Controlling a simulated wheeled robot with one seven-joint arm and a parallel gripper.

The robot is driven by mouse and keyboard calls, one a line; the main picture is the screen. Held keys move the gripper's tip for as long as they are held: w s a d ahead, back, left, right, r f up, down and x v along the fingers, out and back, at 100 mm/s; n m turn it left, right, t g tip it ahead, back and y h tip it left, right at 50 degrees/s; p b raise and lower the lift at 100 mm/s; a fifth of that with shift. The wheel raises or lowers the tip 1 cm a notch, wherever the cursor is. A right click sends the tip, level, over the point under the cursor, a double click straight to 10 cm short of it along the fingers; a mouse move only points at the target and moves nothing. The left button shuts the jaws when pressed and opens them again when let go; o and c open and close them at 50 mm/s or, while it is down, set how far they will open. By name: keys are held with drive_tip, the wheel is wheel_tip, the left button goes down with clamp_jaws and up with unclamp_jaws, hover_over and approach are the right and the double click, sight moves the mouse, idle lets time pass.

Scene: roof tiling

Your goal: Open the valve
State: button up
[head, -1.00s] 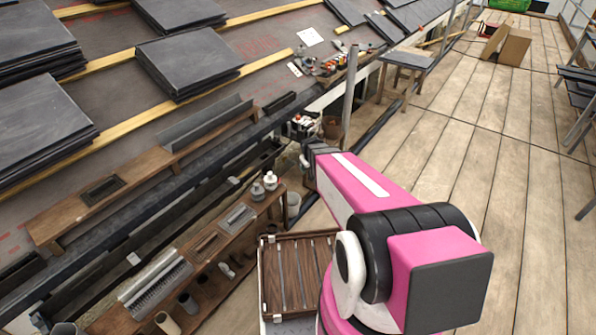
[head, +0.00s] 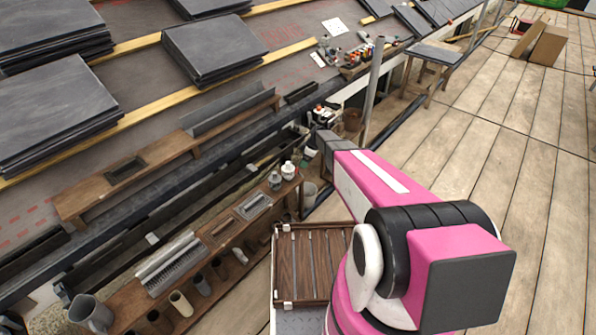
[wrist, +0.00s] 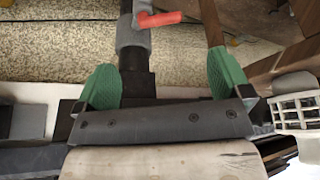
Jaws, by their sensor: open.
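The valve shows in the wrist view as an orange-red lever handle (wrist: 158,18) on a grey pipe fitting (wrist: 132,36). The lever lies roughly crosswise to the upright pipe, pointing right. My gripper (wrist: 163,82) has its two green fingers spread wide apart, with nothing held between them. The pipe runs down between the fingers, nearer the left one. The lever is above the fingertips in the picture, apart from them. In the head view my arm reaches toward the roof edge, and I cannot make out the valve there.
A wooden shelf (head: 215,255) with pots and trays runs left of my arm. A slatted wooden tray (head: 312,245) is beside my base. A grey post (head: 372,90) stands beyond the gripper. Slate stacks (head: 215,48) lie on the roof. The plank deck (head: 480,150) at right is largely clear.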

sight(297, 171)
drive_tip(key=x, duration=0.9)
drive_tip(key=shift+a+f, duration=0.1)
drive_tip(key=shift+f, duration=0.3)
drive_tip(key=c, duration=0.9)
